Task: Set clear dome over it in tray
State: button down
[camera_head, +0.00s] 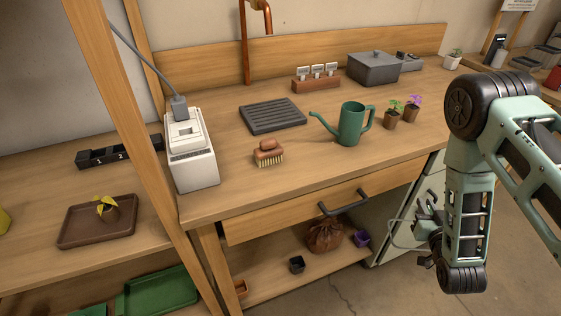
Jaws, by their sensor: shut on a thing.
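A brown tray (72,236) lies on the left shelf, beyond the slanting wooden post. A small plant with drooping yellow leaves (104,204) stands in a brown pot in the tray. My gripper (425,236) is at the right, in front of the bench's white cabinet side. It is shut on a clear dome (402,236), which shows only as a thin pale outline on the gripper's left side. The dome is tilted sideways and far from the tray. The exact grip on it is hard to make out.
The wooden post (146,130) stands between bench and left shelf. A white boxy device (190,158), a scrub brush (268,153), a green watering can (351,125) and two potted seedlings are on the bench. A black labelled strip (118,151) lies behind the tray. A drawer handle (343,203) juts forward.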

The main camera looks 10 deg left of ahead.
aim_at(103, 223)
jog(key=k+j+u, duration=0.25)
jog(key=j+u, duration=0.25)
jog(key=j, duration=0.15)
jog(key=k+j+u, duration=0.25)
jog(key=j, duration=0.15)
jog(key=j+u, duration=0.3)
